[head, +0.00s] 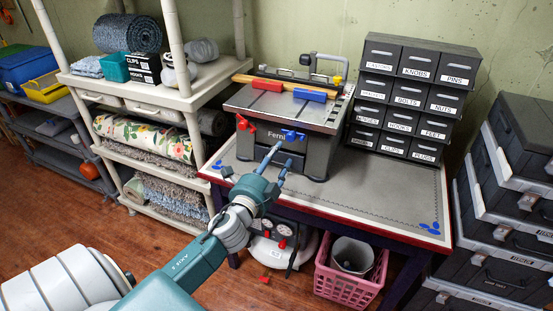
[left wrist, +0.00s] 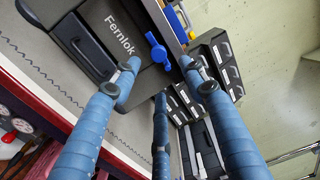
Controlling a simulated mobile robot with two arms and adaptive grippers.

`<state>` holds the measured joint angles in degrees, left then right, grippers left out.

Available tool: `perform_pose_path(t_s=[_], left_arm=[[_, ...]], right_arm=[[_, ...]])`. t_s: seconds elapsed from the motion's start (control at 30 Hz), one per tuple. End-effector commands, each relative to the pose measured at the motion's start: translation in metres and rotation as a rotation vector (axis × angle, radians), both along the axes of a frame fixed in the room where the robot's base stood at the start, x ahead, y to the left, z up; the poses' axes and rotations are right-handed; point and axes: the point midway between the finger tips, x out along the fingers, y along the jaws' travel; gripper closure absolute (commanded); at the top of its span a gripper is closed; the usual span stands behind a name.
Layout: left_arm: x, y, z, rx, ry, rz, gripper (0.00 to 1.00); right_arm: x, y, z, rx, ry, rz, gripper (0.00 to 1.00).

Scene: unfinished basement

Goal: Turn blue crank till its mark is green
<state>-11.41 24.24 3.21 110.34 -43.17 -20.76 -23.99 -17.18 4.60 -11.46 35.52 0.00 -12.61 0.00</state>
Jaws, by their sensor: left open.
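The blue crank (head: 292,135) is on the front of the grey Fernlok machine (head: 312,163), below its top edge. In the left wrist view the blue crank (left wrist: 157,52) is ahead, beyond the fingertips. My left gripper (head: 268,162) is in front of the machine, just below and left of the crank. In the left wrist view my left gripper (left wrist: 162,75) is open, its blue fingers spread with nothing between them, and it appears apart from the crank. I cannot make out a mark or its colour. My right gripper is not in view.
A red crank (head: 243,124) is at the machine's left front. Red and blue blocks (head: 310,95) lie on its top. Drawer units (head: 412,100) stand behind right. The grey workbench mat (head: 380,190) is mostly clear to the right. A pink crate (head: 345,285) is below.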

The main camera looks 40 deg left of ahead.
Motion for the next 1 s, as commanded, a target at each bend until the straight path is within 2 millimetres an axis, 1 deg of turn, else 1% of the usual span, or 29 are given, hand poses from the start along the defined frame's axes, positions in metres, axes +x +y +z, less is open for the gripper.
perform_pose_path(t_s=[0.43,0.5,0.57,0.67,0.7,0.8,0.9,1.0], left_arm=[[0.000,0.000,0.000,-0.001,0.000,0.000,0.57],[0.000,0.000,0.000,-0.048,-0.009,0.002,0.57],[0.001,-0.001,0.000,-0.187,-0.033,0.006,0.57],[0.002,-0.003,0.000,-0.584,-0.124,0.017,0.57],[0.001,-0.004,0.000,-0.754,-0.167,0.022,0.57],[0.000,-0.006,0.000,-1.116,-0.274,0.031,0.57],[-0.001,-0.005,0.000,-1.325,-0.346,0.034,0.57],[0.005,-0.003,0.000,-1.383,-0.367,0.033,0.57]], right_arm=[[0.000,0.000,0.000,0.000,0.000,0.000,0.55],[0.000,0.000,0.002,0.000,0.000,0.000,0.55],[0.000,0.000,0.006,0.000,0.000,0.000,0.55],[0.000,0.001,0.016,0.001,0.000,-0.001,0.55],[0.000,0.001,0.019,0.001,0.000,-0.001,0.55],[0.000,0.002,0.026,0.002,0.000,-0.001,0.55],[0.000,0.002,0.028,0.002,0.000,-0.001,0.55],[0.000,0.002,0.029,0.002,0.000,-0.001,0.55]])
